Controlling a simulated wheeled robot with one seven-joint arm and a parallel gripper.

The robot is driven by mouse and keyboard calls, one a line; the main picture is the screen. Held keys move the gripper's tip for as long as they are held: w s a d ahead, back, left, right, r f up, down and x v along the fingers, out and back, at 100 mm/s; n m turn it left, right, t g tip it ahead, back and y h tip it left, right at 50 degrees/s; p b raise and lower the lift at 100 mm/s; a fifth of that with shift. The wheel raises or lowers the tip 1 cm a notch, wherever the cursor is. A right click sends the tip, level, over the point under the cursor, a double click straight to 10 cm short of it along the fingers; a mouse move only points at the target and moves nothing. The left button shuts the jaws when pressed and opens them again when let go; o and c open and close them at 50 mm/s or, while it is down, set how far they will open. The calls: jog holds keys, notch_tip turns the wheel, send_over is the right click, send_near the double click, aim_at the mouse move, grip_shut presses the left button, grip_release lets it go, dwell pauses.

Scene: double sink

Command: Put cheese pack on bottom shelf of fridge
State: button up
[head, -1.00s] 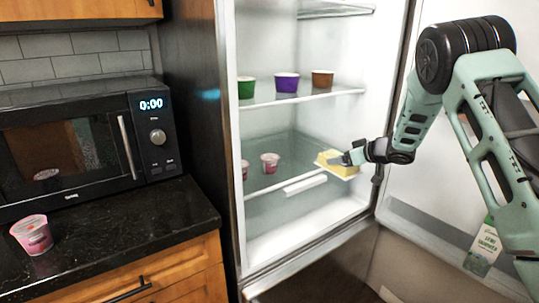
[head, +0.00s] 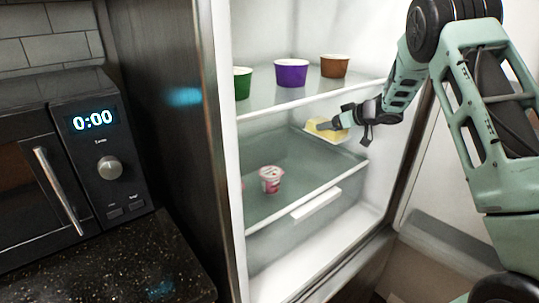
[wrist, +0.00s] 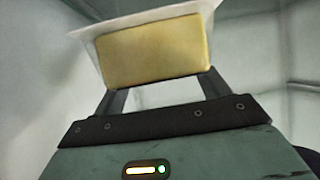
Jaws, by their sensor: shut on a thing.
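The cheese pack (head: 322,129) is a yellow block on a white tray. My gripper (head: 341,123) is shut on it, inside the open fridge (head: 262,276), above the right part of the lower glass shelf (head: 250,219) and below the upper shelf. In the wrist view the cheese pack (wrist: 155,52) is tilted between the two fingers of my gripper (wrist: 160,92). It looks held above the lower shelf.
A pink yogurt cup (head: 270,180) stands on the lower shelf. A green cup (head: 241,84), a purple cup (head: 291,73) and a brown cup (head: 334,66) stand on the upper shelf. The fridge wall is at the left, with a microwave (head: 100,160) beyond it.

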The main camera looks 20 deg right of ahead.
notch_tip(320, 180, down, 10)
jog(key=shift+w+r, duration=0.1)
jog(key=shift+r, duration=0.05)
dwell(0.3)
jog(key=o, duration=1.2)
jog(key=shift+f, duration=0.2)
jog(key=shift+o, duration=0.2)
jog(key=shift+r, duration=0.1)
